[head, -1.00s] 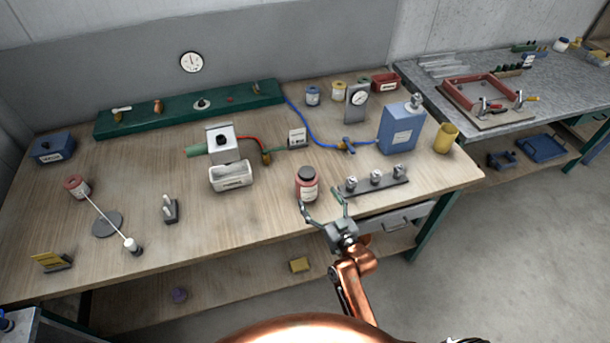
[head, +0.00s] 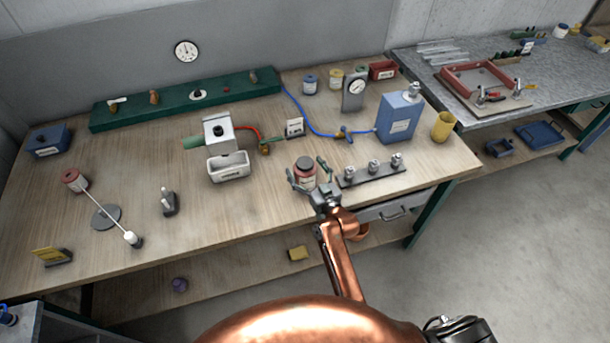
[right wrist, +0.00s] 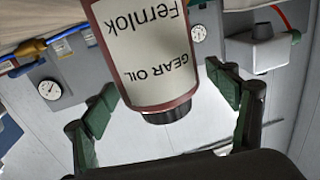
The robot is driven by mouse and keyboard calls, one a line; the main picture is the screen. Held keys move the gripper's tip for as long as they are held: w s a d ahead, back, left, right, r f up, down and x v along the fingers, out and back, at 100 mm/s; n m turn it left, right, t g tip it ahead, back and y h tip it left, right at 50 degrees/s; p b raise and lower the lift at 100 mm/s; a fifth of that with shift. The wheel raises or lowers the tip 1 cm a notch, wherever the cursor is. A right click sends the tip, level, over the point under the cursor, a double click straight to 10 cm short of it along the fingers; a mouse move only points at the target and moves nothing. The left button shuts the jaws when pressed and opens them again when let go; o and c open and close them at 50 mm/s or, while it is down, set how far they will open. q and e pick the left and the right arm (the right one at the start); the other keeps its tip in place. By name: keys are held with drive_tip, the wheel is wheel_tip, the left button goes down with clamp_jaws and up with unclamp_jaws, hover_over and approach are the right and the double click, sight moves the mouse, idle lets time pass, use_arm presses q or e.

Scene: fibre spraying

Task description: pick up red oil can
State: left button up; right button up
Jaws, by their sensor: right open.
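The red oil can (head: 305,174) with a dark cap and pale label stands upright near the front edge of the wooden bench. In the right wrist view the can (right wrist: 150,60) appears upside down, its label reading "GEAR OIL Fernlok". My right gripper (head: 308,176) is open at the can, one finger on its left and the other on its right. In the right wrist view both green fingers (right wrist: 165,100) stand apart from the can, with visible gaps. My left gripper is not in view.
A dark rail with metal fittings (head: 371,174) lies just right of the can. A white tray (head: 228,167) is to its left, a blue canister (head: 399,118) and yellow cup (head: 443,127) farther right.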

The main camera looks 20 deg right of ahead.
drive_tip(key=shift+c, duration=0.4)
drive_tip(key=shift+r, duration=0.1)
drive_tip(key=c, duration=1.5)
